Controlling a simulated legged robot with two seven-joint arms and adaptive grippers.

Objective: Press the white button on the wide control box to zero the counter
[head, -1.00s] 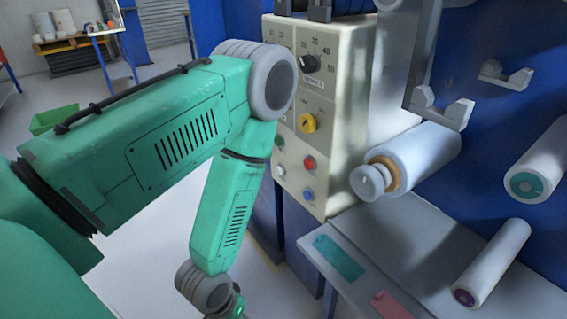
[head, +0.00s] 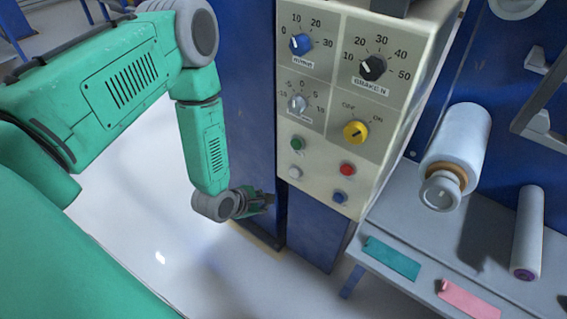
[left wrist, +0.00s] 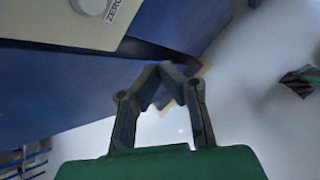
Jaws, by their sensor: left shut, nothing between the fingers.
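The wide cream control box (head: 326,155) stands upright in the middle of the head view. Its white button (head: 295,172) is at the lower left of the panel, below a green button (head: 297,144). In the left wrist view the white button (left wrist: 90,4) shows at the top edge, beside a label reading ZERO. My left gripper (head: 270,199) is shut and empty, to the left of and below the white button, apart from the panel. In the left wrist view its fingertips (left wrist: 160,68) meet in front of the blue base below the box. My right gripper is not in view.
The panel also carries a red button (head: 347,169), a blue button (head: 340,197), a yellow switch (head: 356,132) and several dials. A white film roller (head: 459,142) sticks out to the right above a grey shelf with a teal strip (head: 391,258). Open floor lies left.

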